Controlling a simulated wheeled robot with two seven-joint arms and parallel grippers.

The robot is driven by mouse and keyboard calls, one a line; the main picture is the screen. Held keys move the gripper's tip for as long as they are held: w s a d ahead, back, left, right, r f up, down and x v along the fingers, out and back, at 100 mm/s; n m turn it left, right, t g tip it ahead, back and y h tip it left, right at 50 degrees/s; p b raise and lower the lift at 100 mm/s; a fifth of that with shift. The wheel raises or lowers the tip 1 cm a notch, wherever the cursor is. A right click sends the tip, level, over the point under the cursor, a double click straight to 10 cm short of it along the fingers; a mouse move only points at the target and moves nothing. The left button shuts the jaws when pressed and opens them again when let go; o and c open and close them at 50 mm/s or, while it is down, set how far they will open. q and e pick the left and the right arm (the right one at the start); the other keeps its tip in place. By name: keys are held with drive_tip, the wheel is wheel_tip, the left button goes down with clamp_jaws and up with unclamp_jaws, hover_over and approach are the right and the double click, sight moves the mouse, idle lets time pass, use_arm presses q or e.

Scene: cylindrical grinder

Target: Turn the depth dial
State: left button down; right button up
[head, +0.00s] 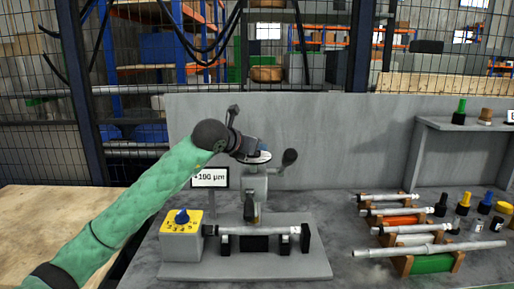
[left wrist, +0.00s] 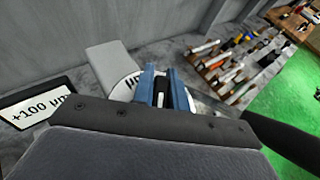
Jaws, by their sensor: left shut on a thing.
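The depth dial (head: 256,160) is a pale disc on top of the grinder's grey upright column. My left gripper (head: 255,150) comes in from the left over the dial. In the left wrist view, the blue fingers of my left gripper (left wrist: 164,88) are shut on a dark upright piece at the middle of the dial, which looks like its grip. Part of the white dial face (left wrist: 124,89) with black marks shows left of the fingers; the rest is hidden. A sign (head: 209,178) beside the column reads +100 µm. My right gripper is not in view.
A yellow box with a blue knob (head: 181,217) stands at the left of the grinder base. A shaft (head: 258,230) lies across the base. Racked shafts (head: 430,248) and bottles stand at the right.

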use_arm(q)
drive_tip(key=shift+r, duration=0.15)
drive_tip(key=c, duration=1.4)
unclamp_jaws()
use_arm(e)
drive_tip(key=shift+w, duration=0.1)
use_arm(q)
drive_tip(key=shift+a, duration=0.15)
